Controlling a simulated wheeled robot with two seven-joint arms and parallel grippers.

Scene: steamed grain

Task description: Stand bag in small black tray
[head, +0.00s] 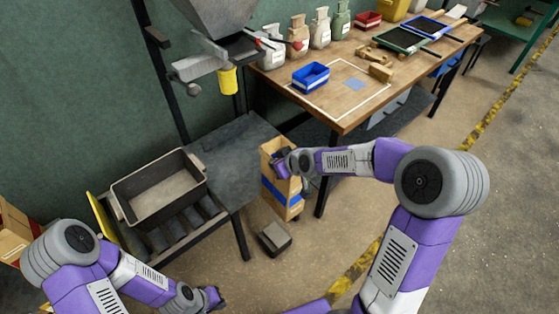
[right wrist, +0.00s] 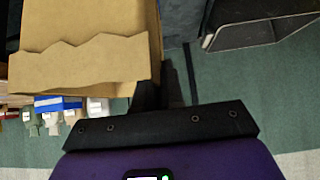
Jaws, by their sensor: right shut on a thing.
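A tan paper bag (head: 274,150) with a blue band hangs roughly upright beside the grey metal stand in the head view. My right gripper (head: 282,163) is shut on it, its fingers largely hidden. The bag's zigzag-edged fold (right wrist: 80,66) fills the upper left of the right wrist view. A small dark tray (head: 274,240) rests on the floor below and slightly left of the bag, apart from it. My left gripper (head: 212,298) is low in the head view, away from both; its finger opening is unclear.
A large black tray (head: 117,205) sits on the metal stand (head: 245,150) at left. The wooden bench (head: 335,118) carries a blue bin (head: 311,77), several filled bags and trays. A bench leg stands close right of the bag. The floor around the small tray is mostly clear.

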